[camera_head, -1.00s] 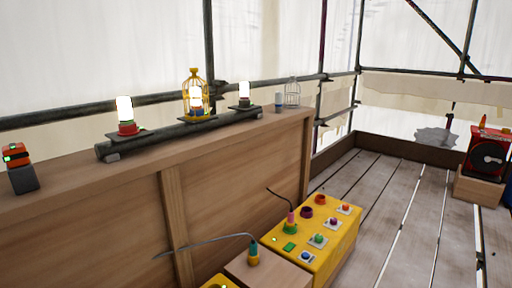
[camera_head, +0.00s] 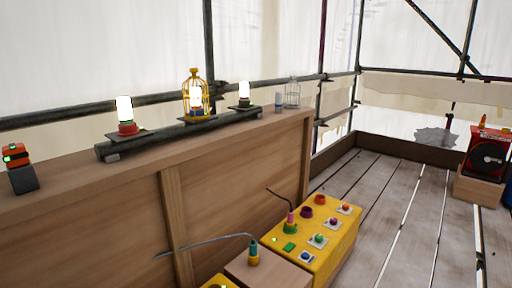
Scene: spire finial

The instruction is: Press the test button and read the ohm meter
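A yellow control box (camera_head: 338,246) stands at the lower middle. I cannot tell which is the test button. A red device with a round black dial (camera_head: 487,159) sits on a wooden block at the far right; it may be the ohm meter. Its reading is too small to make out. Neither of my grippers is in view.
A plug with a cable (camera_head: 253,254) stands on a wooden block beside the yellow box. Plank floor (camera_head: 400,210) is clear at right.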

